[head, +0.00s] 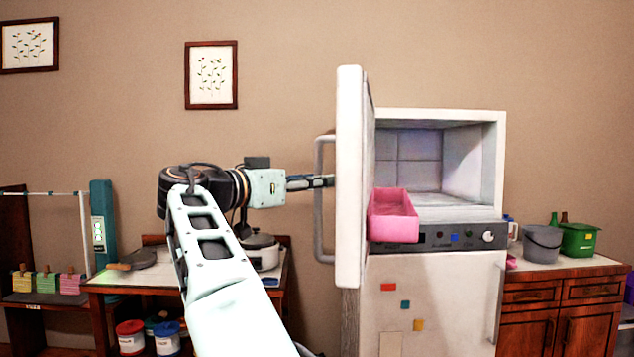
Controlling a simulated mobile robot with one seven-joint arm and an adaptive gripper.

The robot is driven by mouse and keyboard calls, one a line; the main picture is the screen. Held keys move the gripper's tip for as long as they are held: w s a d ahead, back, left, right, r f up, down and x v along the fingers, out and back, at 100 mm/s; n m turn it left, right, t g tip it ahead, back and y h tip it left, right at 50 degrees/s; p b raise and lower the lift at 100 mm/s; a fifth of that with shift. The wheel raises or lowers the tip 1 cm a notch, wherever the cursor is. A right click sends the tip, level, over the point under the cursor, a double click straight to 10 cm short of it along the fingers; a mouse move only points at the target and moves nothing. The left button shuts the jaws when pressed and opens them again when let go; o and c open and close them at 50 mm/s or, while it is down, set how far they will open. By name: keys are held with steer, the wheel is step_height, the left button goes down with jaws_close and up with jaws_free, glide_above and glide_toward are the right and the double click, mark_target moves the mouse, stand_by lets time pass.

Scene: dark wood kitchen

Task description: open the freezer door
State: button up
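The freezer door (349,180) is a thick white panel on the upper part of the white fridge. It stands swung far out, seen almost edge-on, and the lit freezer compartment (420,165) shows to its right. A long grey handle (318,235) runs upright on the door's left, outer face. My gripper (325,181) points right at the upper part of the handle and overlaps it in the picture. Its fingertips are close to the door's outer face. I cannot tell whether it touches the handle or how far its fingers are apart.
A pink bin (393,217) sits at the compartment's front left, by the door. A cabinet with a grey bucket (541,245) and a green bin (578,240) stands at the right. A table with a white pot (262,251) stands behind my arm at the left.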

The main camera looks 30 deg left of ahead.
steer(key=v, duration=1)
steer(key=shift+s, duration=0.35)
steer(key=shift+a, duration=0.1)
